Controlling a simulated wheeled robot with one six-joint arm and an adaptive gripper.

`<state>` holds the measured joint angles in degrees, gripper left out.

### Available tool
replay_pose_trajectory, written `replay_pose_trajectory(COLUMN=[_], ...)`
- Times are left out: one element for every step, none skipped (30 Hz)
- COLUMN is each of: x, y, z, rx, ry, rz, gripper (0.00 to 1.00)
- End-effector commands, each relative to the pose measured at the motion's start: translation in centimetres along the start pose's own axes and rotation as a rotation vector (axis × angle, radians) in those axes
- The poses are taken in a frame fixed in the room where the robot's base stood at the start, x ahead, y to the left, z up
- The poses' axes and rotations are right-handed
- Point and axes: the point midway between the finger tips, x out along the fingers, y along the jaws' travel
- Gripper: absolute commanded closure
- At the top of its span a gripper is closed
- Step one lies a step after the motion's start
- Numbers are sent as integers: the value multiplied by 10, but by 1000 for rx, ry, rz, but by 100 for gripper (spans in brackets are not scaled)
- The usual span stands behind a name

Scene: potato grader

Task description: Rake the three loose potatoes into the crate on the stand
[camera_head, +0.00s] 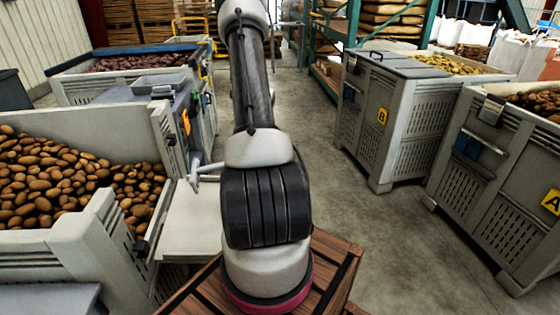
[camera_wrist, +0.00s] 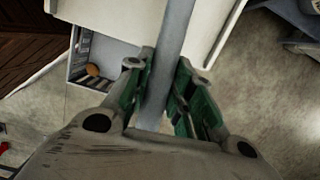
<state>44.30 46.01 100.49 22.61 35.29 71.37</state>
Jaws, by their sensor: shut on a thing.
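In the wrist view, my gripper (camera_wrist: 165,88) is shut on a grey bar (camera_wrist: 174,35), which looks like the rake's handle. The bar runs up out of the picture; its working end does not show. A small grey box (camera_wrist: 120,54), likely the crate, lies left of the bar beside a pale surface (camera_wrist: 208,22). One brown potato (camera_wrist: 92,70) shows within the box's outline. The other loose potatoes cannot be made out. In the head view my arm hides the gripper. A pale flat top (camera_head: 188,230) shows left of my arm.
A big grey bin (camera_head: 75,240) full of potatoes stands at left, close to the pale top. Bin B (camera_head: 400,125) and bin A (camera_head: 490,200) stand at right. A grey machine (camera_head: 165,97) is behind the pale top. The floor (camera_head: 375,230) between my arm and the right bins is clear.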

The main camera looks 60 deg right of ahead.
Motion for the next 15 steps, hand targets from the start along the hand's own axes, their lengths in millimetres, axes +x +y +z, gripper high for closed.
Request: replay_pose_trajectory(x=[3,4,6,8,10,11,13,14,16,17,18,20,21,22,23], y=[0,0,2,4,6,10,13,17,23,28,34,42,48,54,62], z=[30,47,69,85,102,123,139,155,176,192,207,227,241,254,270], rx=[-59,-92,-135,-166,-194,-229,-254,-277,-305,-326,-344,-366,-379,-390,-401], ry=[2,4,6,7,8,10,11,12,14,16,18,19,21,22,24], rz=[11,18,28,35,41,48,53,57,63,67,71,74,77,78,80], gripper=[100,100,100,100,100,100,100,100,100,100,100,100,100,100,100])
